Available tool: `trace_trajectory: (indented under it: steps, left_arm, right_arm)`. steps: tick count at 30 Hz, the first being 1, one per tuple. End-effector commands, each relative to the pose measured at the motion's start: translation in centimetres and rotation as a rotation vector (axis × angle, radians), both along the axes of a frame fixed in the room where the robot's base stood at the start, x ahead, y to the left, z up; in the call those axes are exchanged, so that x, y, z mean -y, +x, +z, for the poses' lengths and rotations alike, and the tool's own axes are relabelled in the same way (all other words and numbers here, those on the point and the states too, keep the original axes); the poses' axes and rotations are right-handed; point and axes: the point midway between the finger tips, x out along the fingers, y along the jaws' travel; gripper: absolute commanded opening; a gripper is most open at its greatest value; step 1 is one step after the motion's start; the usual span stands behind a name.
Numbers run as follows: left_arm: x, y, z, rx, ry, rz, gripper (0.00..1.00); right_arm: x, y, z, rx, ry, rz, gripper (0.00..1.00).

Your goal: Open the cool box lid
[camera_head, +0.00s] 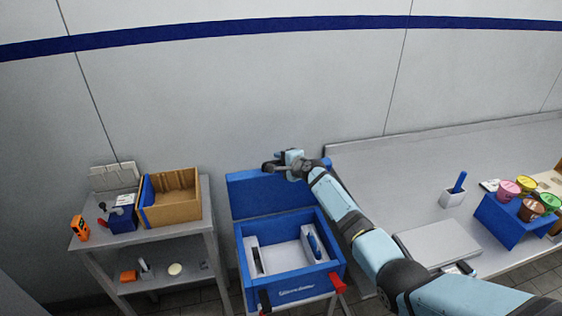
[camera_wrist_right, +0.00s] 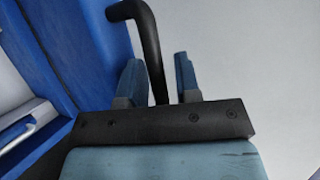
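The blue cool box (camera_head: 297,284) stands between the side table and the counter. Its blue lid (camera_head: 255,197) is raised behind the box, roughly upright, and the white-lined inside shows. My right gripper (camera_head: 284,159) is at the upper edge of the lid. In the right wrist view, the lid's black handle (camera_wrist_right: 151,45) passes between the fingers of my right gripper (camera_wrist_right: 158,76). The fingers are apart, with gaps visible beside the handle. My left gripper is not in view.
A side table (camera_head: 160,240) with a cardboard box (camera_head: 172,198) and an orange device (camera_head: 80,228) is at left. The counter (camera_head: 400,165) at right holds a blue rack (camera_head: 506,222) with several cups. The wall is close behind the lid.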

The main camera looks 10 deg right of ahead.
Motion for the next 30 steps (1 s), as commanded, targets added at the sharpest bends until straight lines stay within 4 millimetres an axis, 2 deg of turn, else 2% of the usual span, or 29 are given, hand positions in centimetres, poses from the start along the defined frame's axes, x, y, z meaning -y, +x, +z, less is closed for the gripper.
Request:
trace_trajectory:
  steps: [14, 17, 23, 30]
  left_arm:
    - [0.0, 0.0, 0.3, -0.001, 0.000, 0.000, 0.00]
    - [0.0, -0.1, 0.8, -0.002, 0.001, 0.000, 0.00]
    - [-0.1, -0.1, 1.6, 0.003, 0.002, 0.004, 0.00]
    - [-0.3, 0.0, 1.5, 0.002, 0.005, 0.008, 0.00]
  right_arm:
    - [0.3, -0.6, 0.1, -0.001, -0.004, 0.000, 0.40]
    - [0.9, -1.7, 0.6, -0.001, -0.004, 0.000, 0.40]
    - [2.4, -5.1, 2.1, 0.006, -0.004, -0.002, 0.40]
    - [4.3, -9.3, 3.6, 0.008, -0.003, -0.002, 0.40]
